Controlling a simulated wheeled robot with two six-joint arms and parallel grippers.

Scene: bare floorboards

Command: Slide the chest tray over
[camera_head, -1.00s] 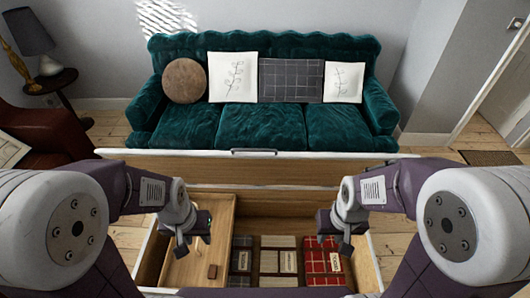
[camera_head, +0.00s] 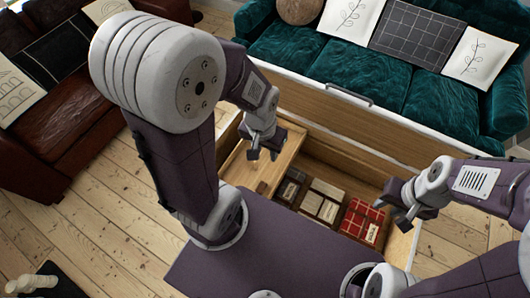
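The wooden chest (camera_head: 408,245) stands open in front of me with its lid (camera_head: 330,107) raised at the back. The light wood tray (camera_head: 237,171) sits at the left end inside the chest. My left gripper (camera_head: 263,155) is over the tray, fingers apart and pointing down, with nothing between them. I cannot tell whether it touches the tray. My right gripper (camera_head: 387,211) is open and empty near the chest's right end, beside a red plaid folded cloth (camera_head: 362,219). My own body hides the chest's front.
Folded cloths, one dark (camera_head: 291,186) and one beige and brown (camera_head: 323,201), lie right of the tray. A green sofa (camera_head: 410,85) stands behind the chest, and a brown leather sofa (camera_head: 75,110) at left.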

